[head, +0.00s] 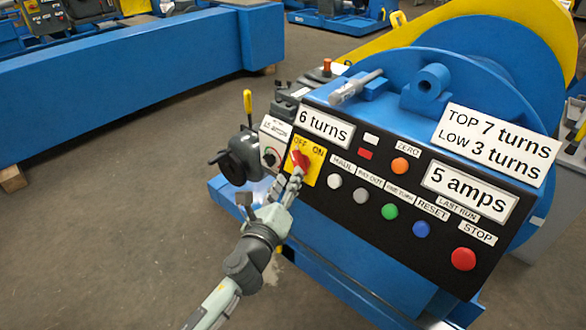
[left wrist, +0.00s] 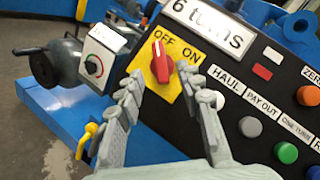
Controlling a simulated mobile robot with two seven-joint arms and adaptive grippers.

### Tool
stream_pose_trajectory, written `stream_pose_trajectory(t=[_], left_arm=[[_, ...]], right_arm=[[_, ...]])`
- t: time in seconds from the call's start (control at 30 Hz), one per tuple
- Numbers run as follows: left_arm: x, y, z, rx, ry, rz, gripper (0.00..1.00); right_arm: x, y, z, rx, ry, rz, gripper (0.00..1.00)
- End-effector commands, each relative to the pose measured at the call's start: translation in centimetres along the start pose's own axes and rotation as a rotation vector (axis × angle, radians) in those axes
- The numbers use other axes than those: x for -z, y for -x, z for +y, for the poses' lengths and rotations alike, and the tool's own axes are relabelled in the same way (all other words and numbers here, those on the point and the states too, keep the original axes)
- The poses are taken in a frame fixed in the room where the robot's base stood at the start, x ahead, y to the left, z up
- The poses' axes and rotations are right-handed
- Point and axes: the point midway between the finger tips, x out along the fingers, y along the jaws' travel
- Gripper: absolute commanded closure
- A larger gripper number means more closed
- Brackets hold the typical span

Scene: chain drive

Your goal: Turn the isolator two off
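The isolator is a red rotary knob (head: 300,160) on a yellow plate (head: 313,172) marked OFF and ON, at the upper left of the black panel. In the left wrist view the red knob (left wrist: 161,62) stands roughly upright, with a pale line at its upper part, near the OFF lettering. My left gripper (head: 294,179) is just in front of the knob. In the left wrist view its fingers (left wrist: 168,97) are apart, with the knob beyond the gap between them; contact cannot be told. My right gripper is not in view.
The black panel (head: 330,204) also carries several push buttons, including a red stop button (head: 463,259). A grey box with a dial (head: 270,157) and a yellow-handled lever (head: 247,105) stand left of the isolator. Open floor (head: 110,200) lies to the left.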

Motion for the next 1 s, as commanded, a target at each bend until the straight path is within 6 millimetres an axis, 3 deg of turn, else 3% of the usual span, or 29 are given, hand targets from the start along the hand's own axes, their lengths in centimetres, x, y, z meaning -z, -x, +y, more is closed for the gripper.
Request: stream_pose_trajectory(t=[0.1,0.33,1.0], left_arm=[[0.1,2.7,0.1,-0.002,0.001,0.002,0.64],[0.0,5.6,0.1,-0.002,0.001,0.001,0.64],[0.0,6.1,0.0,-0.001,0.001,0.0,0.64]], right_arm=[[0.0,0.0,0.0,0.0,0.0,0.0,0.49],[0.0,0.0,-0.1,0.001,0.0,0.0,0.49],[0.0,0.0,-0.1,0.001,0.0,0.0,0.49]])
